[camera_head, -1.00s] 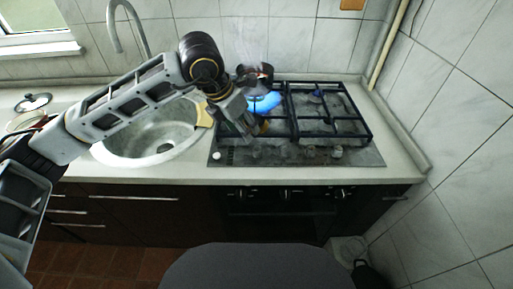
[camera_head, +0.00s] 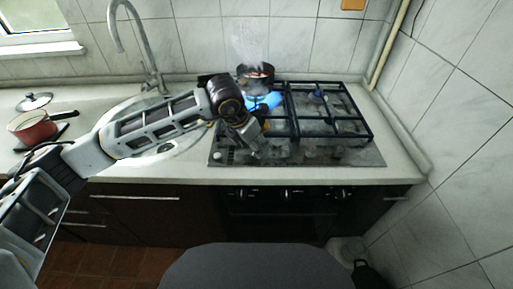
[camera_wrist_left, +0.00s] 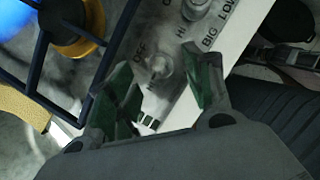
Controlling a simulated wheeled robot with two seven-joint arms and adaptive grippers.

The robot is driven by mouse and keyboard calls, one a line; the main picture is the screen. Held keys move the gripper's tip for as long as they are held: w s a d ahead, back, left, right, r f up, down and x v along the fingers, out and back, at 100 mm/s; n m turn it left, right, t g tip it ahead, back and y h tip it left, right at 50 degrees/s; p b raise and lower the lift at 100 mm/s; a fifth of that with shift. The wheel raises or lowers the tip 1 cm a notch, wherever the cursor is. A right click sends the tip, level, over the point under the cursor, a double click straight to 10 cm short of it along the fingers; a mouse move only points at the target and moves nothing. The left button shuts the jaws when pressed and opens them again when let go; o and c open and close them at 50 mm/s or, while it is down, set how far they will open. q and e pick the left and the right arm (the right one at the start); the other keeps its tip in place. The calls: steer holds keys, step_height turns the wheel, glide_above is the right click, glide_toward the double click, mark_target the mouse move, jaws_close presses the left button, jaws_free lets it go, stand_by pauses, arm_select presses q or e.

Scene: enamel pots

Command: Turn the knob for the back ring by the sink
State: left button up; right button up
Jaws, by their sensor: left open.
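The cooktop (camera_head: 372,157) has a row of pale knobs along its front edge. My left gripper (camera_head: 258,152) is over the left part of this row, pointing down. In the left wrist view, my left gripper (camera_wrist_left: 157,62) is open, its green-padded fingers on either side of a grey knob (camera_wrist_left: 160,68). "OFF" is printed beside this knob; I cannot tell whether the fingers touch it. Another knob (camera_wrist_left: 196,7) is near "HI". A dark pot (camera_head: 256,76) steams at the back left of the cooktop, behind a blue flame (camera_head: 265,101). My right gripper is not in view.
The sink (camera_head: 115,112) is left of the cooktop, partly hidden by my left arm. A red pot (camera_head: 34,128) and a lid (camera_head: 34,101) stand at far left. A black grate (camera_head: 330,125) rises above the cooktop. A tiled wall (camera_head: 455,150) bounds the right.

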arm_select(q)
steer(key=shift+x, duration=1.65)
steer(key=c, duration=1)
